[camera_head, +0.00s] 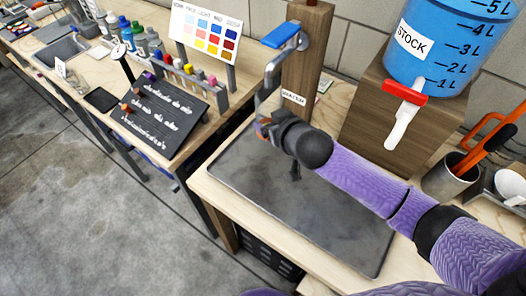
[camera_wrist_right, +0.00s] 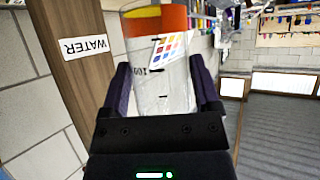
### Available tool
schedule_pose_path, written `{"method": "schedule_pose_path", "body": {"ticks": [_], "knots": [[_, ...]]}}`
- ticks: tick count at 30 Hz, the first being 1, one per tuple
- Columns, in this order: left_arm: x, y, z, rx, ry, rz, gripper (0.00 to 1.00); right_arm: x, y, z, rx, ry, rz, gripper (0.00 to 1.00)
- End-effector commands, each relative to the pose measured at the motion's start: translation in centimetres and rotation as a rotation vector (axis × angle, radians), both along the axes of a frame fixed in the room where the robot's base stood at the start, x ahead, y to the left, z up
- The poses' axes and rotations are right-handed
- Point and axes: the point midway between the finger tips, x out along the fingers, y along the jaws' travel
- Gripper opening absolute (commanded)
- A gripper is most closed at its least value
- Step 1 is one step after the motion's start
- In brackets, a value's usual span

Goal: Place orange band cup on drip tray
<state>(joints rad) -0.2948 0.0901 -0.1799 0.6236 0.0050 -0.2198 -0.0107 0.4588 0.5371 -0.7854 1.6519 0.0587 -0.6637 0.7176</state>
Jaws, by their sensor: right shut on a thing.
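The clear cup with an orange band (camera_wrist_right: 158,60) is between the two fingers of my right gripper (camera_wrist_right: 163,92) in the right wrist view, and the gripper is shut on it. It has graduation marks. In the head view my right gripper (camera_head: 264,124) is over the back left part of the dark grey drip tray (camera_head: 335,228), close below the metal tap. A small orange patch shows at its fingers, but most of the cup is hidden there. I cannot tell whether the cup touches the tray. My left gripper is not in view.
The metal tap (camera_head: 270,72) with a blue lever is on a wooden post labelled WATER (camera_wrist_right: 88,46). A blue STOCK tank (camera_head: 432,45) with a red-and-white tap stands at the right. The front of the tray is clear. A black sign board (camera_head: 160,115) stands on the left bench.

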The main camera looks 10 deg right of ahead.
Motion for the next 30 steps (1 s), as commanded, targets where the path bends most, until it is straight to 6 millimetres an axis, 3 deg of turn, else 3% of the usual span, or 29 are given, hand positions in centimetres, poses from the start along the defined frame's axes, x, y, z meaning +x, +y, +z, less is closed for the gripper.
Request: {"method": "schedule_pose_path", "body": {"ticks": [6, 15, 26, 27, 29, 30], "knots": [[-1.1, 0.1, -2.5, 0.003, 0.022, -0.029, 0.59, 0.3, 0.1, -4.9, -0.001, 0.005, -0.003, 0.07], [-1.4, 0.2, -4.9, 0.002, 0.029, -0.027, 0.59, 0.3, 0.1, -9.9, 0.000, 0.005, -0.003, 0.07], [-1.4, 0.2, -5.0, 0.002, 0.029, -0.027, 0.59, 0.3, 0.1, -10.2, 0.002, 0.004, -0.004, 0.07], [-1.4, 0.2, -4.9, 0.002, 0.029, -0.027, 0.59, 0.3, 0.1, -10.1, 0.001, 0.002, -0.003, 0.85], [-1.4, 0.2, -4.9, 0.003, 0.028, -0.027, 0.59, 0.3, 0.1, -10.1, 0.001, 0.002, -0.003, 0.98], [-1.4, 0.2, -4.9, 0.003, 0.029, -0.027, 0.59, 0.3, 0.1, -10.1, 0.001, 0.002, -0.003, 1.00]]}}
